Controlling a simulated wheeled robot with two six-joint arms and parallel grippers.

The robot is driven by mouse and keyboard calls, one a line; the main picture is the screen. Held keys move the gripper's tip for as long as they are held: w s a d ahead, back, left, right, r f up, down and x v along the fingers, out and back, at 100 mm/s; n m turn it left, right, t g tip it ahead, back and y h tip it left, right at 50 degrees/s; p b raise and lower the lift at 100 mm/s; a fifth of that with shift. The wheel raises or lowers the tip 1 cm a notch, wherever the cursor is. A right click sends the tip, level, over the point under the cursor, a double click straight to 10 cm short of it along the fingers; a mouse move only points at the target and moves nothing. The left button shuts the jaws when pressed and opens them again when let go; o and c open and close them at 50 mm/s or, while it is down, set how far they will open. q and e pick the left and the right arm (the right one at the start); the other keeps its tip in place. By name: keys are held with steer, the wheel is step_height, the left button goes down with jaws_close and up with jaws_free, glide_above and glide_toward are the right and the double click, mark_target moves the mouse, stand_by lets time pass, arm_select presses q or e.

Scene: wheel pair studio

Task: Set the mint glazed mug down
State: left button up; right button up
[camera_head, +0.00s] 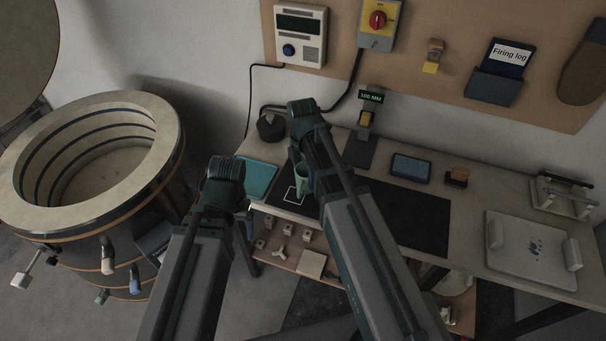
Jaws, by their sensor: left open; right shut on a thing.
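The mint glazed mug (302,173) is upright over the dark mat (420,215) on the workbench, beside a white square outline (291,196). I cannot tell whether its base touches the mat. My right gripper (296,158) is shut on the mug; my own arm hides much of the grip. My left gripper (249,224) is open and empty, low in front of the bench's left edge, mostly hidden by its own wrist.
A teal tray (257,176) lies left of the mat. A height gauge marked 100 MM (367,120), a blue-screened device (411,166) and a white slab (530,248) stand on the bench (470,188). An open kiln (60,213) is at left. Small parts fill a lower shelf (312,262).

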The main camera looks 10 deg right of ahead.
steer(key=o, duration=1.4)
steer(key=shift+f, duration=0.1)
step_height(320, 180, up, 12)
steer(key=p, duration=1.2)
steer(key=shift+w, duration=0.2)
steer(key=shift+a, duration=0.1)
steer(key=f+b, duration=1.2)
steer(key=shift+s, duration=0.2)
steer(key=shift+r, duration=0.1)
